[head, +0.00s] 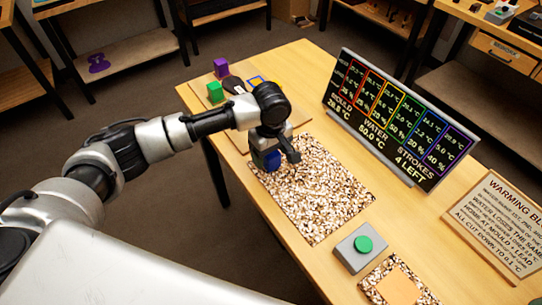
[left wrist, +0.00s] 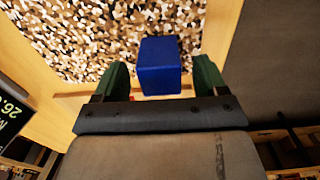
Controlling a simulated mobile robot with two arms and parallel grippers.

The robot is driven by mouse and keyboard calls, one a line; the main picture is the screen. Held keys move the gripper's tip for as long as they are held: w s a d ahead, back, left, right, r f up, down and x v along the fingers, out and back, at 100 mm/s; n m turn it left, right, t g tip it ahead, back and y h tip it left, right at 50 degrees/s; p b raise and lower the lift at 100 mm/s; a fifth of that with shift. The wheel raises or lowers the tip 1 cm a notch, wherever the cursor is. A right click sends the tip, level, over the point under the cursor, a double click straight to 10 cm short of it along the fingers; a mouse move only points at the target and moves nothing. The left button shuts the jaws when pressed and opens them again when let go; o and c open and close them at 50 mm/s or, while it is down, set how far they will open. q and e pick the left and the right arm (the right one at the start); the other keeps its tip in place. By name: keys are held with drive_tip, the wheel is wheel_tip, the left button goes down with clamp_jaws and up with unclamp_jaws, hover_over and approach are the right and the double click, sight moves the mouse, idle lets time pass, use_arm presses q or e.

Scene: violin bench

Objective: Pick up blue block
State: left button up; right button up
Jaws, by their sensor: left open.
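The blue block (head: 266,160) is at the far left corner of the speckled mat (head: 318,200), partly hidden by my left gripper (head: 276,146). In the left wrist view the blue block (left wrist: 160,66) shows between the two dark green fingers, with a gap visible on each side. The left gripper is open around or just above the block; I cannot tell the exact height. My right gripper is not in view.
A green block (head: 215,92) and a purple block (head: 221,67) stand on a board at the table's far left end. A black display panel (head: 395,115) stands behind the mat. A grey box with a green button (head: 364,244) and a warning board (head: 500,222) are nearer.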

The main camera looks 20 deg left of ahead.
use_arm(q)
drive_tip(key=shift+f, duration=1.1)
drive_tip(key=shift+c, duration=1.2)
drive_tip(key=c, duration=0.7)
drive_tip(key=shift+c, duration=0.3)
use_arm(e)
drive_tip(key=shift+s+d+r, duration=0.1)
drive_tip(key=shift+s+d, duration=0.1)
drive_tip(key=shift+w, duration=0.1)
